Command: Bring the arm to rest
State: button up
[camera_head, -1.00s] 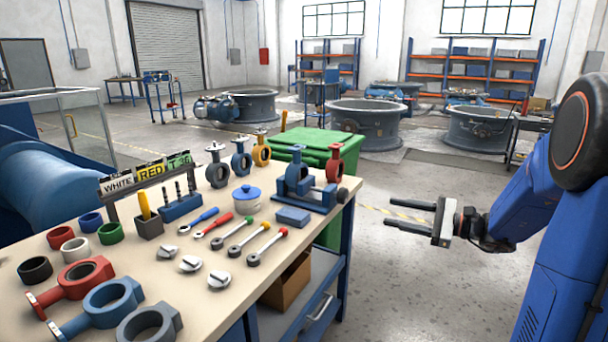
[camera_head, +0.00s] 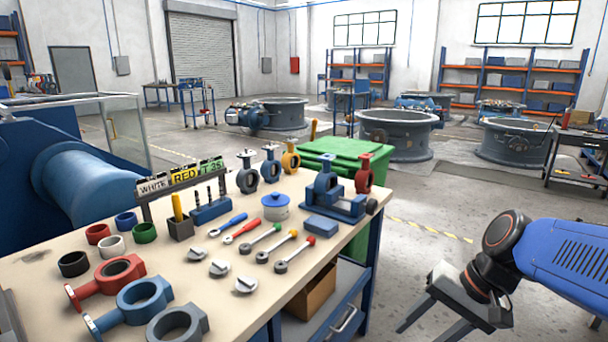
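My gripper (camera_head: 435,330) is at the lower right, off the right side of the workbench (camera_head: 40,285) and over the bare floor. It points down and to the left. Its two dark fingers are spread apart with nothing between them; the right finger's end is cut off by the bottom edge. My blue arm runs from it to the right edge.
Large grey valve rings (camera_head: 398,131) stand farther back. Floor right of the bench is clear.

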jog(key=s+d+n+t+h, duration=0.3)
jog(key=s+d+n+h, duration=0.1)
jog(key=s+d+n, duration=0.1)
jog(key=shift+s+d+r+h, duration=0.15)
jog(key=shift+d+r+h, duration=0.2)
jog(key=shift+d, duration=0.2)
